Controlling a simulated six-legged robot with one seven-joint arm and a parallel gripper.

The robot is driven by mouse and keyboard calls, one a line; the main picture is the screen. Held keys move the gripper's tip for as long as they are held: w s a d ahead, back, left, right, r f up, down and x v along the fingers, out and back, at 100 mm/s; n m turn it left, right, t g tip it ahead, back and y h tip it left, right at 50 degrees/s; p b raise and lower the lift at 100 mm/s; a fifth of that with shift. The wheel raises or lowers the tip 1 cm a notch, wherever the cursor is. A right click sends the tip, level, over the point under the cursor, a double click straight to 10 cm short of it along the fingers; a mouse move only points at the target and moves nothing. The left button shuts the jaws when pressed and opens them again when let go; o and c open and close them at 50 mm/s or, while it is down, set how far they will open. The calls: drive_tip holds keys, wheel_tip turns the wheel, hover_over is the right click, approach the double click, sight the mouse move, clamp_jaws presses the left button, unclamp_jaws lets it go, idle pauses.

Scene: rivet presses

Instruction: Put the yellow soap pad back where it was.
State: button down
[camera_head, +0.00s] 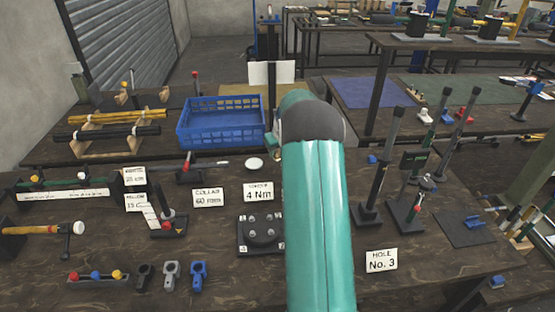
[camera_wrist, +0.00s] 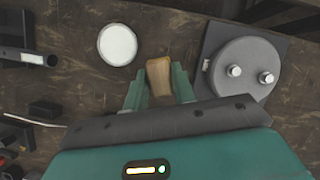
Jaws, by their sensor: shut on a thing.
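In the wrist view my gripper (camera_wrist: 159,90) is shut on a tan-yellow block, taken to be the yellow soap pad (camera_wrist: 159,75). The pad sticks out between the two green fingers, above the dark wooden bench. A white round dish (camera_wrist: 117,45) lies on the bench to the left of the pad, apart from it; it also shows in the head view (camera_head: 254,164). In the head view my teal arm (camera_head: 318,220) hides the gripper and the pad. I cannot tell how high the pad is.
A grey round plate with two bolts (camera_wrist: 248,68) is close right of my gripper in the wrist view. In the head view are a blue basket (camera_head: 221,128), a "4 Nm" card (camera_head: 258,192), a bolted block (camera_head: 262,232) and upright tools (camera_head: 383,160) to the right.

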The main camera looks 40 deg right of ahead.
sight(277, 152)
drive_tip(key=f, duration=0.1)
drive_tip(key=w+d+f, duration=0.1)
drive_tip(key=w+f, duration=0.1)
drive_tip(key=shift+d, duration=0.4)
drive_tip(key=shift+w+d+f, duration=0.1)
drive_tip(key=shift+w+f, duration=0.05)
drive_tip(key=shift+f, duration=1.55)
drive_tip(key=shift+f, duration=0.1)
drive_tip(key=c, duration=1.1)
unclamp_jaws()
drive_tip(key=shift+c, duration=0.2)
